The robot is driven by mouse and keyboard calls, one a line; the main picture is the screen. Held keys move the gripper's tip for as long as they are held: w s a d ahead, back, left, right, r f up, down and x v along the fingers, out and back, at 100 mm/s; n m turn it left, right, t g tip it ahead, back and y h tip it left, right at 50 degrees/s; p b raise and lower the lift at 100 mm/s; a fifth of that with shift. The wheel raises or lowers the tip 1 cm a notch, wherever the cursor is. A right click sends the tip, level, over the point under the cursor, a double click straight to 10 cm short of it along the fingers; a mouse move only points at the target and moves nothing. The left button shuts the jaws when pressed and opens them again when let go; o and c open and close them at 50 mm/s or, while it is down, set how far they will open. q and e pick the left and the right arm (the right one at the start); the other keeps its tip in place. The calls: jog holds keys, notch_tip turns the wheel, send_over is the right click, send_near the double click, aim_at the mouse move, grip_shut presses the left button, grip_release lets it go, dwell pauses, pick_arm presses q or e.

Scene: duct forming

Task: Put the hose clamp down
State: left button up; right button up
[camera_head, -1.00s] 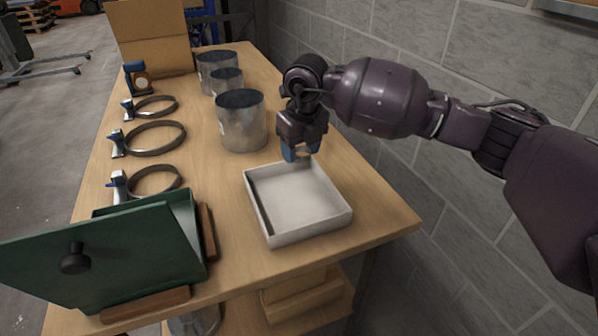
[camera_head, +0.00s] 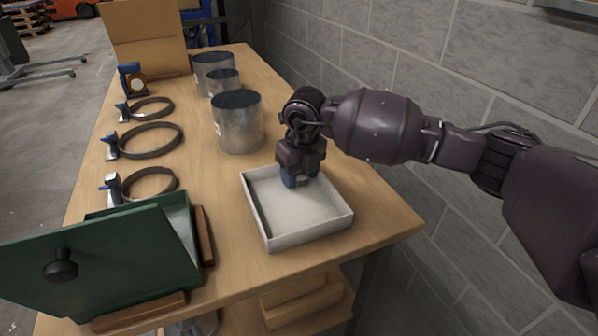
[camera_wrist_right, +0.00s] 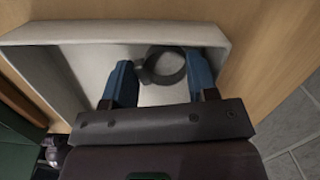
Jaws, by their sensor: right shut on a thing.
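The hose clamp (camera_wrist_right: 165,66), a small dark ring, shows between the blue fingers of my right gripper (camera_wrist_right: 161,82) in the right wrist view. In the head view my right gripper (camera_head: 295,181) points down into the white tray (camera_head: 313,233), low over its back part. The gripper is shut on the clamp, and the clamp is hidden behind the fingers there. I cannot tell whether the clamp touches the tray floor. The tray's wall also shows in the wrist view (camera_wrist_right: 120,33). My left gripper is out of view.
Several metal duct pieces, one of them a large cylinder (camera_head: 238,125), stand behind the tray. Three larger ring clamps, the nearest (camera_head: 150,182), lie along the left. A green tool with a black knob (camera_head: 130,245) stands front left. A block wall (camera_head: 420,65) borders the right.

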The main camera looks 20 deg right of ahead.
aim_at(303, 179)
jog(key=o, duration=0.6)
jog(key=shift+f, duration=0.1)
jog(key=r, duration=0.4)
jog(key=s+r+p, duration=0.1)
jog(key=r, duration=0.3)
jog(key=r+p, duration=0.1)
jog(key=r, duration=0.3)
jog(key=shift+s+d+r, duration=0.15)
